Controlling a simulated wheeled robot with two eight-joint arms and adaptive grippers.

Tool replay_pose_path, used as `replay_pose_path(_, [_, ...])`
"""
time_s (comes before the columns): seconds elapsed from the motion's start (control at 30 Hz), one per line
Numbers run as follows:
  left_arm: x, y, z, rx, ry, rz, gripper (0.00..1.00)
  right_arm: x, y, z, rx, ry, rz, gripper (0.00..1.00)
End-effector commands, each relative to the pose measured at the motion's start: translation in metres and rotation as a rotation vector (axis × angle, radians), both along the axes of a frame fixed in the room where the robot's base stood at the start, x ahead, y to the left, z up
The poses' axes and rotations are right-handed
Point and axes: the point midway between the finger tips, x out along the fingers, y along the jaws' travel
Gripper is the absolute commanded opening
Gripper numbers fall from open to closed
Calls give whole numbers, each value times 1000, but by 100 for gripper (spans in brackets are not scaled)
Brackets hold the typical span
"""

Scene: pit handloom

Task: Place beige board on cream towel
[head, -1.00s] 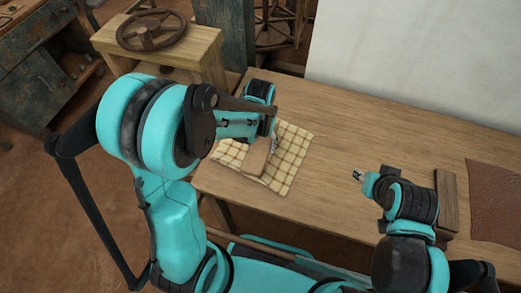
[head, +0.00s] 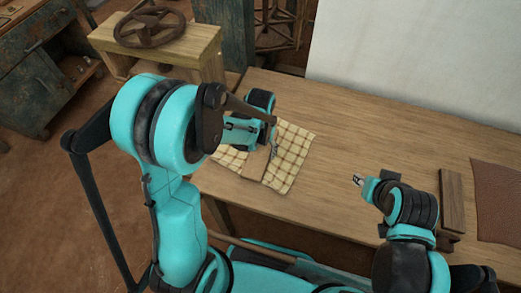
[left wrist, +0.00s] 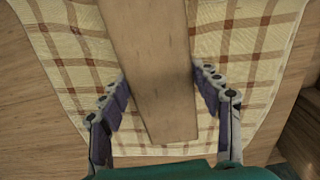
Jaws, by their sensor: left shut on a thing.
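The beige board (head: 253,165) is a flat, long wooden piece over the cream towel (head: 291,160), which has brown checks and lies on the table. My left gripper (head: 271,146) is above the towel and shut on the board, and my arm hides much of both. In the left wrist view the board (left wrist: 152,70) runs between the two fingers of the gripper (left wrist: 160,75), with the towel (left wrist: 245,45) below on both sides. I cannot tell whether the board touches the towel. My right gripper (head: 358,180) is over bare table to the right, its finger opening too small to judge.
The wooden table (head: 345,130) is clear between the towel and my right arm. A wooden block (head: 452,200) and a brown leather sheet (head: 497,200) are at the right. A stand with a dark wheel (head: 150,27) is beyond the table's left end.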

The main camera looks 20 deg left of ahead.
Motion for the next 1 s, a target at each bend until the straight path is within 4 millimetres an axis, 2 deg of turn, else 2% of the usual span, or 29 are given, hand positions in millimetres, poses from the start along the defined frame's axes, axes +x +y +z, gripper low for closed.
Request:
replay_pose_path(0.03, [-2, 0, -3, -1, 3, -1, 66, 0, 0, -1, 0, 0, 0, 38])
replay_pose_path(0.1, [-2, 0, -3, -1, 3, -1, 84, 0, 0, -1, 0, 0, 0, 38])
replay_pose_path(0.43, [-1, 0, -1, -1, 3, -1, 84, 0, 0, 1, 0, 0, 0, 38])
replay_pose_path(0.57, [-1, 0, 9, -1, 2, 0, 84, 0, 0, 10, 0, 0, 0, 38])
replay_pose_path(0.67, [-2, 0, 26, -1, 2, 0, 84, 0, 0, 20, 0, 0, 0, 38])
replay_pose_path(1.0, [-2, 0, 104, 0, 2, -1, 84, 0, 0, 51, 0, 0, 0, 38])
